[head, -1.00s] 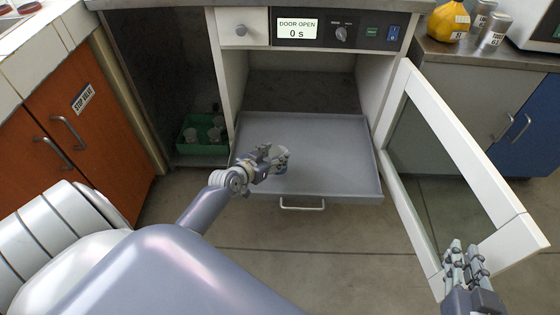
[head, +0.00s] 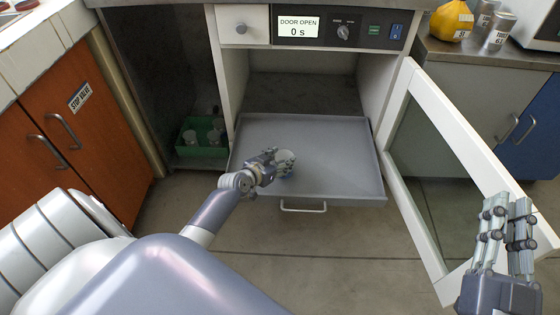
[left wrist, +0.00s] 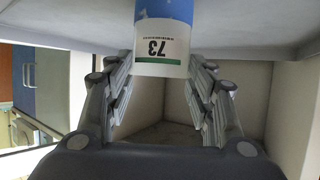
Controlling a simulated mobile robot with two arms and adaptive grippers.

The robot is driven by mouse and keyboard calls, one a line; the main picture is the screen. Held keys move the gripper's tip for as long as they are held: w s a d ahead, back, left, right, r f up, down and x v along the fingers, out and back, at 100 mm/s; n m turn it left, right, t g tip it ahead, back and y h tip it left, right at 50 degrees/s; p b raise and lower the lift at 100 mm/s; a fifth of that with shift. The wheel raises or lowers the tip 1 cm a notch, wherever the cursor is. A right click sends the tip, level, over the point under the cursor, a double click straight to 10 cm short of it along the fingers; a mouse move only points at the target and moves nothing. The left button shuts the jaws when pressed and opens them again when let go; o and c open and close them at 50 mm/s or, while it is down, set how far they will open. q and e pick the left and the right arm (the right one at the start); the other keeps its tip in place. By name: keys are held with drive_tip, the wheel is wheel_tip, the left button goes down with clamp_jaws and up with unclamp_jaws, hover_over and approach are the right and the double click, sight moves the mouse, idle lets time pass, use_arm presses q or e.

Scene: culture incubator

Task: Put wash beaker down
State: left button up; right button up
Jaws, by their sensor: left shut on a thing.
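The wash beaker (head: 285,157) is a small pale cup over the grey pull-out tray (head: 345,170). In the left wrist view the beaker (left wrist: 164,35) is white and blue, with a label reading 73 upside down in the picture. My left gripper (head: 279,163) is shut on the beaker, with fingers on both sides of it. The beaker's base is out of the wrist frame, and I cannot tell whether it touches the tray. My right gripper (head: 508,208) is in front of the open door; its opening is unclear.
The incubator door (head: 450,150) stands open at the right. The panel (head: 298,27) reads DOOR OPEN, 0 s. A green crate (head: 203,150) with several cups sits at the left of the tray. The rest of the tray is bare. A yellow object (head: 450,22) and cans (head: 496,32) stand on the right counter.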

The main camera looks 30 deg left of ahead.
drive_tip(key=shift+r, duration=0.15)
use_arm(q)
drive_tip(key=shift+f, duration=0.1)
drive_tip(key=o, duration=1.1)
drive_tip(key=shift+c, duration=0.2)
use_arm(e)
drive_tip(key=shift+s+r, duration=0.15)
drive_tip(key=shift+r, duration=0.15)
drive_tip(key=shift+y, duration=0.3)
